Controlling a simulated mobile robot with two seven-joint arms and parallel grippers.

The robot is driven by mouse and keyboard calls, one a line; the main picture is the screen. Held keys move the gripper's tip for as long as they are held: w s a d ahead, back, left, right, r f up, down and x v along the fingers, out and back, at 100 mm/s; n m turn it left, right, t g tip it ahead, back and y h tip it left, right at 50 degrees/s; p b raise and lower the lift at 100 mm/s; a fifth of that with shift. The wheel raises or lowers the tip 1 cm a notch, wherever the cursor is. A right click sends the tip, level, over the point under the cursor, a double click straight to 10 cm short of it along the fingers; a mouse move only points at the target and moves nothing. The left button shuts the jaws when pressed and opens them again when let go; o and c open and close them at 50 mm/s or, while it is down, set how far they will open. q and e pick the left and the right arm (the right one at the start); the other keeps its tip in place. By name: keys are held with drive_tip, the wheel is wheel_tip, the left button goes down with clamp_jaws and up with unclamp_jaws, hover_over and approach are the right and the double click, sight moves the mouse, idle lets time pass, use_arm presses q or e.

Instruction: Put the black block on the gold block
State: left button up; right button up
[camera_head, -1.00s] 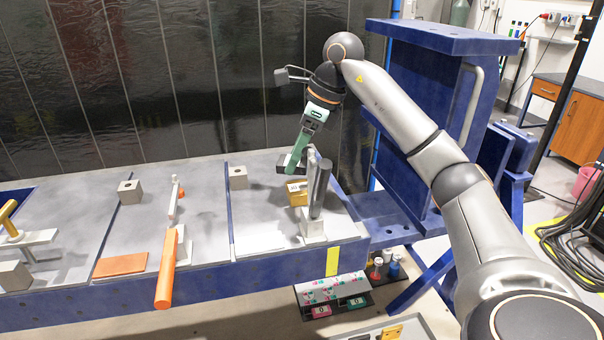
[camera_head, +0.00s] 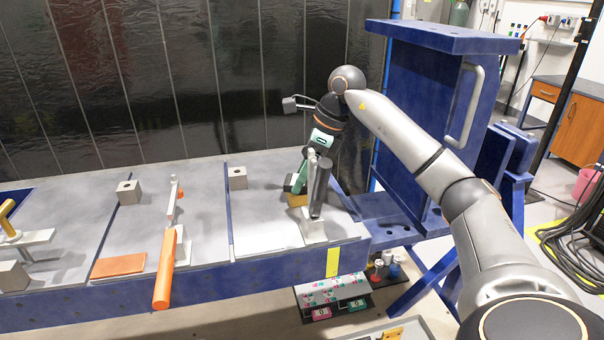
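The gold block (camera_head: 297,201) stands on the grey table panel at the right, behind the metal clamp; only its lower part shows clearly. My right gripper (camera_head: 296,184), with green fingers, points down just above the gold block. The black block is at its fingertips but almost wholly hidden by the fingers and the clamp. I cannot tell whether the black block touches the gold block. My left gripper is out of view.
A toggle clamp with a dark upright handle (camera_head: 320,190) stands close in front of the gripper. An orange-handled clamp (camera_head: 164,270) and grey blocks (camera_head: 237,177) are further left. A blue steel frame (camera_head: 425,100) rises at the right. The panel's front left is clear.

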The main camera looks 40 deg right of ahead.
drive_tip(key=o, duration=0.4)
drive_tip(key=p+v, duration=0.1)
drive_tip(key=v, duration=1.1)
drive_tip(key=shift+r+p, duration=0.15)
drive_tip(key=shift+p, duration=0.25)
